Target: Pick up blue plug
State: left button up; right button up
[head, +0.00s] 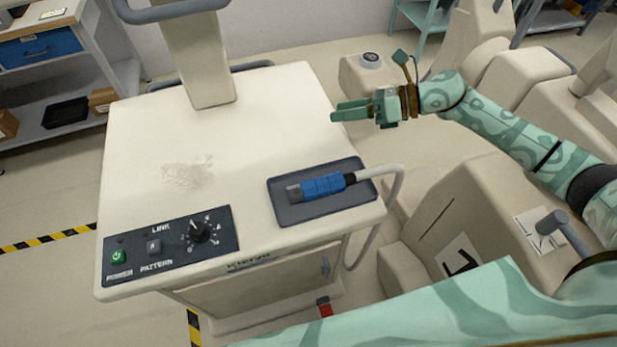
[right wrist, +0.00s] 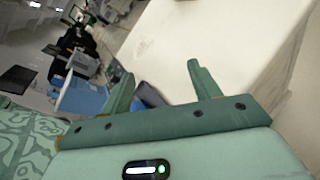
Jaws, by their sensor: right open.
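The blue plug (head: 322,186) lies on its side on a dark grey tray (head: 290,212) at the right front of the cart top. It has a grey metal end pointing left. A pale cable (head: 378,171) leaves its right end and bends down over the cart's edge. My right gripper (head: 338,110) is above the cart's right edge, behind the plug and apart from it, with its fingers pointing left. In the right wrist view the two fingers (right wrist: 160,73) are spread with nothing held between them. I cannot clearly make out the plug in that view. My left gripper is not in view.
The cart top (head: 270,110) has a column (head: 198,60) at the back and a control panel (head: 170,246) with a knob at the front left. Its middle is clear apart from a pale scuffed patch. Shelving with a blue drawer (head: 40,47) stands at the far left.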

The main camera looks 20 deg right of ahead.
jog(key=s+r+n+g+h+p, duration=0.1)
jog(key=s+r+n+g+h, duration=0.35)
jog(key=s+n, duration=0.55)
jog(key=n+g+p, duration=0.1)
send_near(316, 183)
jog(key=x, duration=0.5)
jog(key=shift+s+a+r, duration=0.1)
jog(key=shift+s+r, duration=0.1)
jog(key=x, duration=0.6)
jog(key=shift+w+f+p, duration=0.15)
jog(key=shift+w+p, duration=0.1)
jog(key=shift+p, duration=0.15)
jog(key=c, duration=1.2)
